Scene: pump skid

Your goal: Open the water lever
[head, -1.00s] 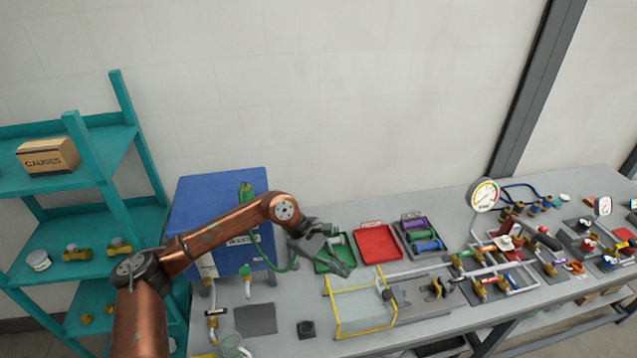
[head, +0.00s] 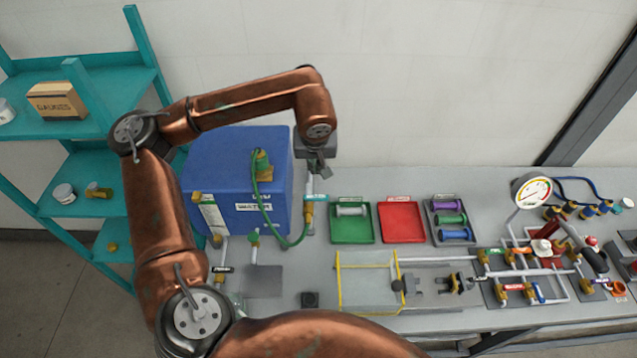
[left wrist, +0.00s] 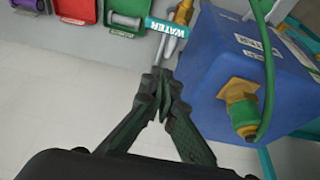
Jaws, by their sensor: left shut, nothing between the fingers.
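The water valve (head: 308,210) is a brass fitting on an upright pipe beside the right side of the blue tank (head: 225,170). A teal tag (left wrist: 167,27) reading WATER crosses its grey stem (left wrist: 168,46) in the left wrist view; the tag also shows in the head view (head: 316,197). My left gripper (head: 319,172) is above the valve, pointing down, shut and empty. In the left wrist view its closed fingertips (left wrist: 163,76) are close to the stem's lower end; I cannot tell whether they touch. My right gripper is not in view.
A green hose (head: 268,215) loops down from the tank's front to near the valve. Green (head: 352,231) and red (head: 401,233) trays lie to the right. A yellow-edged clear guard (head: 341,290) stands in front. A pressure gauge (head: 531,190) and pipework stand farther right.

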